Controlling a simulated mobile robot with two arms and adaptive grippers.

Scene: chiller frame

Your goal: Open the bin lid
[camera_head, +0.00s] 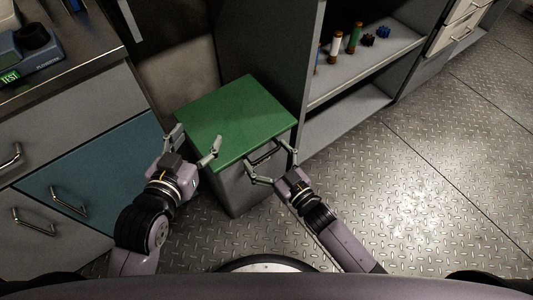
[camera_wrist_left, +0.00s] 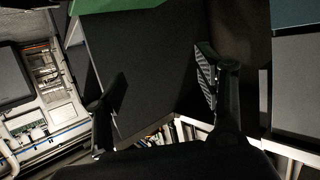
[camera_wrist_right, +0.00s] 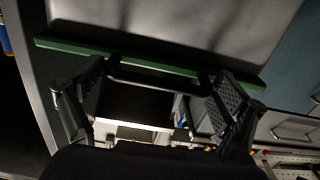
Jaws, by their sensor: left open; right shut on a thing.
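The bin (camera_head: 240,187) is a grey box with a flat green lid (camera_head: 235,115) lying level on top. A dark bar handle (camera_head: 264,156) sits on its front, just under the lid edge. My right gripper (camera_head: 270,165) is at this handle, with fingers at its two ends; the right wrist view shows the handle (camera_wrist_right: 155,80) between them, below the green lid edge (camera_wrist_right: 115,59). My left gripper (camera_head: 197,137) is open and empty at the lid's left edge. In the left wrist view, the bin's dark side (camera_wrist_left: 150,60) lies beyond its spread fingers.
A blue-grey drawer cabinet (camera_head: 100,180) with handles stands close on the left. The metal floor (camera_head: 400,190) at the right is clear.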

